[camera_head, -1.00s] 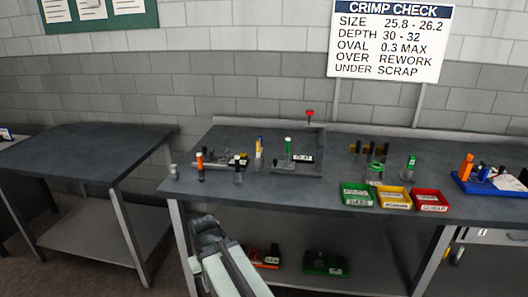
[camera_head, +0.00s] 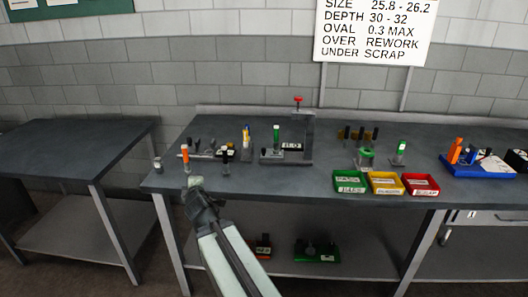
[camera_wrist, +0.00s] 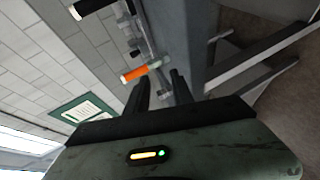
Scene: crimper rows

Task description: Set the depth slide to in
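My gripper (camera_head: 197,188) is at the front left edge of the grey bench, just below the orange-handled post (camera_head: 185,155). In the wrist view its two dark fingers (camera_wrist: 160,84) are apart with nothing seen between them. The orange handle (camera_wrist: 140,71) lies just beyond the fingertips there. A black-handled post (camera_head: 226,158) stands to the right. Behind these posts is a low metal fixture (camera_head: 206,152) with dark parts. A press (camera_head: 306,138) with a red knob, a green-handled post (camera_head: 276,138) and a small label stands further right. I cannot tell which part is the depth slide.
Green (camera_head: 350,187), yellow (camera_head: 386,189) and red (camera_head: 421,190) bins line the front edge to the right. A blue tray (camera_head: 485,172) is at the far right. A small metal piece (camera_head: 158,164) stands at the left corner. Another table (camera_head: 60,150) is on the left.

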